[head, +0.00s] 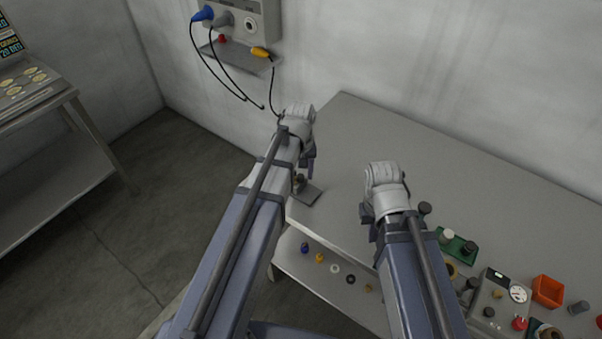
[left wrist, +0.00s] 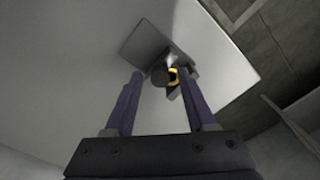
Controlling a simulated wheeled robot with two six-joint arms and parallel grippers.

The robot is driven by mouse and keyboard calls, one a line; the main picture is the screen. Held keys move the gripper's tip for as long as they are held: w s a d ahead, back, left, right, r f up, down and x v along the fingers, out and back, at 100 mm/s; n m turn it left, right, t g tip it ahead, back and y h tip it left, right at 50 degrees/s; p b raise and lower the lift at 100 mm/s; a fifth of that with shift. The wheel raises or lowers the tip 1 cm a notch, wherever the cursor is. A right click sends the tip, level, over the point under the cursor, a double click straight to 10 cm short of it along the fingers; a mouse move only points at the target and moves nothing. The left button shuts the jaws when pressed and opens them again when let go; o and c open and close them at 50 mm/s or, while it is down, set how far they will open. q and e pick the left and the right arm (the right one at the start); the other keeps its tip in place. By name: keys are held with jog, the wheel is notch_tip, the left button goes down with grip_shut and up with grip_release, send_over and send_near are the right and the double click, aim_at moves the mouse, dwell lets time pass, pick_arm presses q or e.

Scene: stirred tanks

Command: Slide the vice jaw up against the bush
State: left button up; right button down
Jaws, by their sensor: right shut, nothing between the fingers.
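The brass-yellow bush (left wrist: 174,76) shows as a partial ring beside a dark rounded part (left wrist: 160,77), perhaps the vice jaw. I cannot tell whether jaw and bush touch. My left gripper (head: 309,164) is above the vice. In the left wrist view its two fingers (left wrist: 158,76) are apart, either side of the dark part. My right gripper (head: 367,218) is shut and empty, right of the vice.
The grey table top (head: 420,150) is clear behind and between my arms. A green tray (head: 457,246), a gauge box (head: 498,298) and an orange bin (head: 547,291) stand at right. Small parts lie on a lower shelf (head: 325,290). A cabled wall panel (head: 240,30) is behind.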

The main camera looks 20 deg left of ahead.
aim_at(301, 177)
pick_arm(q)
jog(key=shift+r, duration=0.1)
pick_arm(e)
jog(key=shift+r, duration=0.1)
pick_arm(q)
notch_tip(301, 177, up, 8)
jog(key=p, duration=0.8)
pick_arm(e)
notch_tip(301, 177, up, 8)
jog(key=shift+f, duration=0.2)
pick_arm(q)
jog(key=shift+s+f, duration=0.1)
jog(key=shift+f, duration=0.1)
jog(key=s+d+f+m+y+b, duration=0.1)
jog(key=s+d+f+m+b, duration=0.1)
jog(key=s+d+m, duration=0.6)
jog(key=s+d+b, duration=0.1)
jog(key=s+d, duration=0.2)
jog(key=s, duration=0.3)
jog(key=shift+s+d+f+m, duration=0.2)
jog(key=shift+s+f+m, duration=0.1)
jog(key=shift+m, duration=0.1)
pick_arm(e)
notch_tip(301, 177, down, 3)
jog(key=shift+r, duration=0.1)
pick_arm(q)
jog(key=shift+w, duration=0.1)
